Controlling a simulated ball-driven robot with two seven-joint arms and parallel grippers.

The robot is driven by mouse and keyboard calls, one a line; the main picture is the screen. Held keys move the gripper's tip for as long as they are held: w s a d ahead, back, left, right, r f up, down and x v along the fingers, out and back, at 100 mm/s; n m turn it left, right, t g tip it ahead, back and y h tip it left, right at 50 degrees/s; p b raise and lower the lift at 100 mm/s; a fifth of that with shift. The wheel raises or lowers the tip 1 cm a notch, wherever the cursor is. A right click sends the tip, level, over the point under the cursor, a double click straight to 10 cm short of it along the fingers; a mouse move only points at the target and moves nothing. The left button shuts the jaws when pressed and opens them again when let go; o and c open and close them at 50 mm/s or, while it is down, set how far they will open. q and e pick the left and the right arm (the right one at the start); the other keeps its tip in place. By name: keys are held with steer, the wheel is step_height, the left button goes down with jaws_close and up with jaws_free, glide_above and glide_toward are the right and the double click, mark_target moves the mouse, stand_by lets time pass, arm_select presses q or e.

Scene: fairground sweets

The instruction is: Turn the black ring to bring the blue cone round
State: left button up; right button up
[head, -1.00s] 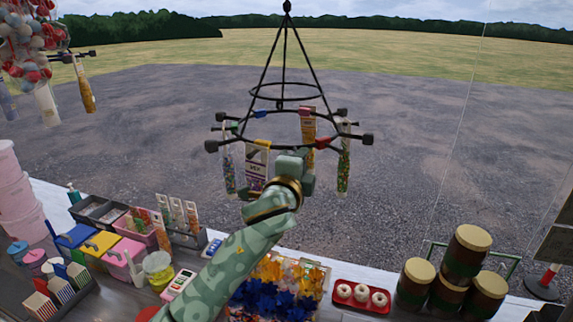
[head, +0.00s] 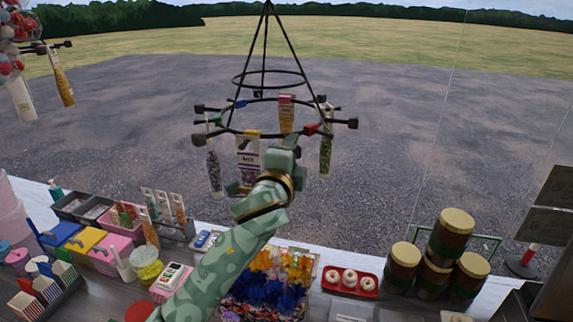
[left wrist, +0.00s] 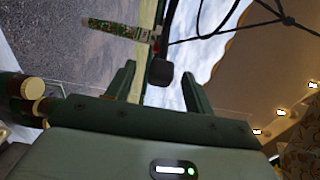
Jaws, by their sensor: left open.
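The black ring (head: 275,136) hangs level from thin black rods under a smaller hoop. Short spokes with black knobs stick out from it. A small blue piece (head: 240,104) sits on its far left side, a yellow one (head: 248,133) at the front, and a red one (head: 311,130) at the front right. Narrow packets of sweets hang around it; I cannot make out a blue cone shape. My left gripper (head: 287,153) is at the ring's front. The left wrist view shows its fingers apart, with a black knob (left wrist: 160,72) between or just beyond them. My right gripper is not in view.
A second hanging rack (head: 60,46) is at the upper left. The counter below holds colourful tubs (head: 80,240), a red tray (head: 348,281) of white rings, and stacked brown jars (head: 450,235) at the right. Open air surrounds the ring.

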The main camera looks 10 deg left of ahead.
arm_select(q)
steer(key=s+a, duration=0.1)
steer(key=s, duration=0.7)
steer(key=shift+w, duration=0.1)
